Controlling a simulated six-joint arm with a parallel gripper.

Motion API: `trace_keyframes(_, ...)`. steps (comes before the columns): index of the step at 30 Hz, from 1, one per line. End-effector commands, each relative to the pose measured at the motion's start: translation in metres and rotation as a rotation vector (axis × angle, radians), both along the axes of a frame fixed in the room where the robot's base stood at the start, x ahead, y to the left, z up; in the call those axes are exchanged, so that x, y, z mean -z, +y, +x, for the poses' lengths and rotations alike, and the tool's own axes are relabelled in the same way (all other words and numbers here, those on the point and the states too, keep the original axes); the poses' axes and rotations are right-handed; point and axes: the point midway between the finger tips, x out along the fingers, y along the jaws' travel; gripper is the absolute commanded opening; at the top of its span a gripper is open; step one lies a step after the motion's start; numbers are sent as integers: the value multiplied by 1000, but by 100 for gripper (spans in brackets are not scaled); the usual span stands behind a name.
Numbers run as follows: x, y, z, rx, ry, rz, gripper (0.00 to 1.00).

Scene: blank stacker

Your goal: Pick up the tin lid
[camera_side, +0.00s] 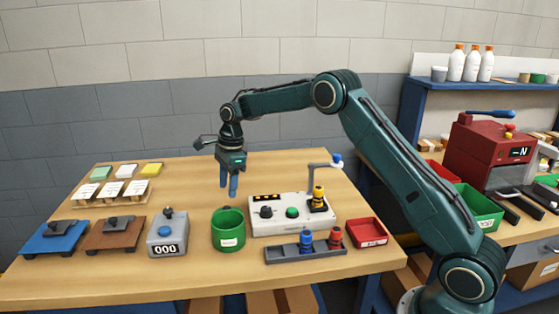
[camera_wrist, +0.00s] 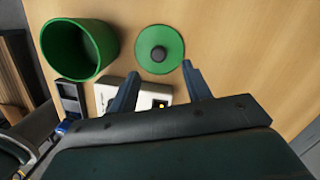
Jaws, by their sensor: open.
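The tin lid, a flat green disc (camera_wrist: 174,63) with a dark round knob, lies on the wooden table in the wrist view, at the top middle. My gripper (camera_side: 228,192) points down above the table behind the green tin (camera_side: 229,235). In the wrist view my gripper (camera_wrist: 161,70) is open and empty, its fingers apart, with the lid showing between and beyond the fingertips. The open green tin (camera_wrist: 108,62) stands left of the lid there, apart from it.
A white control panel (camera_side: 275,228) with knobs and a bent post stands right of the tin. A grey counter box (camera_side: 167,236) is left of it. A grey rack (camera_side: 284,254) and red tray (camera_side: 366,233) are at the front right.

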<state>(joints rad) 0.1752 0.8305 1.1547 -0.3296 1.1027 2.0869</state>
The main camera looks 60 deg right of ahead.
Motion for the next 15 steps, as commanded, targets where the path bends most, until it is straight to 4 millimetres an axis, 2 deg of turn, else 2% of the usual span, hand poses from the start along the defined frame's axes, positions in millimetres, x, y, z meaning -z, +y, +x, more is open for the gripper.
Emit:
trace_keyframes(5,15,2,1,-1,0,0,49)
trace_keyframes(15,21,3,1,0,0,0,49)
